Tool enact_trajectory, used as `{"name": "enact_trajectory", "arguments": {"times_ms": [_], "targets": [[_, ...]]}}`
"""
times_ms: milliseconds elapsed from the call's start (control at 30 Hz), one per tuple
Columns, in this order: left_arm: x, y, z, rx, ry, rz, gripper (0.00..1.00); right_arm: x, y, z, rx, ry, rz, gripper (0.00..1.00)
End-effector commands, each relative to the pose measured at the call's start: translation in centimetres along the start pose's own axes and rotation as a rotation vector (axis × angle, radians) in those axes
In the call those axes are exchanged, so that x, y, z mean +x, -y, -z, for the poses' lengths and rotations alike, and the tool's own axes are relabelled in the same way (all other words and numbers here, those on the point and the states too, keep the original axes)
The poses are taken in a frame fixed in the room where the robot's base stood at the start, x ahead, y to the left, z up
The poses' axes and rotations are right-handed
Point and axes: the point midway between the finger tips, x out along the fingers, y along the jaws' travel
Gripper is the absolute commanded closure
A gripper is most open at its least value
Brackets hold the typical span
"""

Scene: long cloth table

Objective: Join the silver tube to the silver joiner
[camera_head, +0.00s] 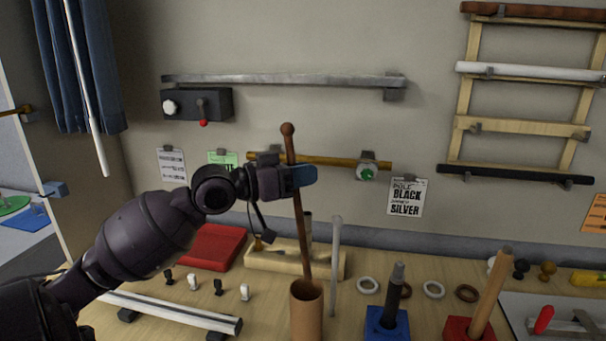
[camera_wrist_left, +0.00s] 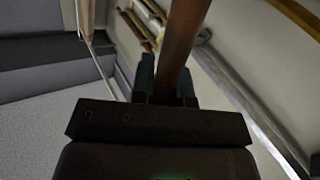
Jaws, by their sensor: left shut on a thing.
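My left gripper (camera_head: 294,177) is shut on a brown rod (camera_head: 303,235) with a ball at its top end. The rod is nearly upright, and its lower end meets the mouth of a brown cylindrical cup (camera_head: 307,318); how deep it goes is hidden. In the left wrist view the rod (camera_wrist_left: 180,40) passes between the fingers (camera_wrist_left: 167,82). A long silver tube (camera_head: 280,79) lies level on wall supports. A thin grey rod (camera_head: 335,265) stands right of the cup. I cannot tell which piece is the silver joiner. My right gripper is not in view.
A blue block (camera_head: 387,325) holds a dark grey peg; a red block (camera_head: 468,330) holds a wooden one. Several rings (camera_head: 433,289) lie between and behind them. A pale rail (camera_head: 170,312) rests on black feet at left. A wall sign (camera_head: 407,197) reads BLACK and SILVER.

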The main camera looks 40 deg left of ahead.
Motion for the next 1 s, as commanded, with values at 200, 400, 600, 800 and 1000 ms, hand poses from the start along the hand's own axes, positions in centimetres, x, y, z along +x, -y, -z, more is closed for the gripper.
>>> {"name": "enact_trajectory", "arguments": {"times_ms": [200, 400, 600, 800, 1000], "targets": [[0.0, -0.1, 0.4, -0.001, 0.001, 0.000, 1.00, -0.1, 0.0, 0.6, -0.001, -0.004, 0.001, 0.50], [0.0, -0.1, 0.3, -0.001, 0.000, 0.000, 1.00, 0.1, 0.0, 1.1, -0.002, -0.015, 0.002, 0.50], [0.0, -0.1, 0.3, -0.001, 0.000, 0.000, 1.00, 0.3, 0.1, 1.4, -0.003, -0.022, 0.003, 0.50], [0.7, 0.3, 0.2, 0.016, -0.002, -0.004, 1.00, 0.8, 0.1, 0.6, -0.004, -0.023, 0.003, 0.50], [3.0, 1.7, -0.2, 0.063, 0.000, -0.011, 1.00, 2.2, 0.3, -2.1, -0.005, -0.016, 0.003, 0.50]]}}
